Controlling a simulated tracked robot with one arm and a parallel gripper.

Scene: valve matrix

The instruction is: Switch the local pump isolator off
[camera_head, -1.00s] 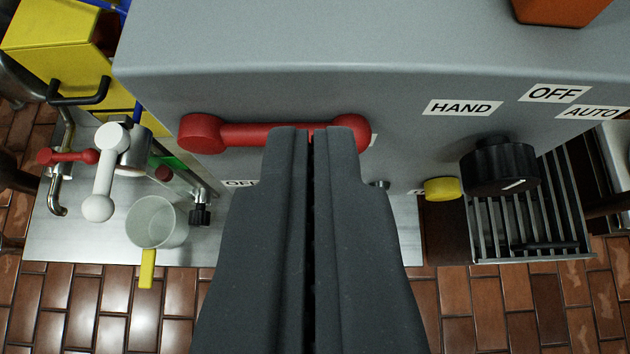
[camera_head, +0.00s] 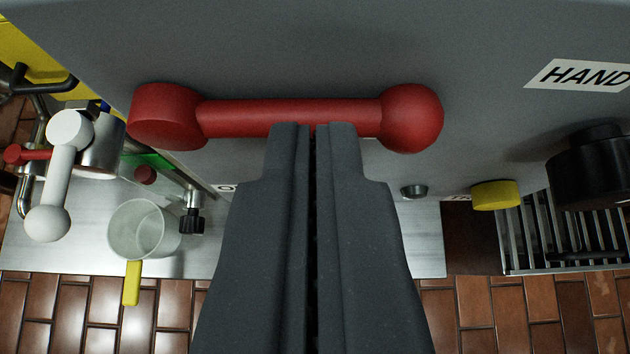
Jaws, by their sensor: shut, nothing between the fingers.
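The isolator shows as a red lever handle (camera_head: 290,116) on the grey cabinet face (camera_head: 330,50). Its round hub is at the left and its ball knob at the right, so the lever lies level in the picture. My gripper (camera_head: 313,128) is shut and empty. A label (camera_head: 228,188) below the hub is mostly hidden behind my gripper.
A black selector knob (camera_head: 592,165) with a HAND label (camera_head: 580,74) and a yellow button (camera_head: 495,195) are on the right. At the left are a white lever (camera_head: 58,175), a small red lever (camera_head: 27,153) and a clear cup (camera_head: 142,228). Brick-like tiles lie below.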

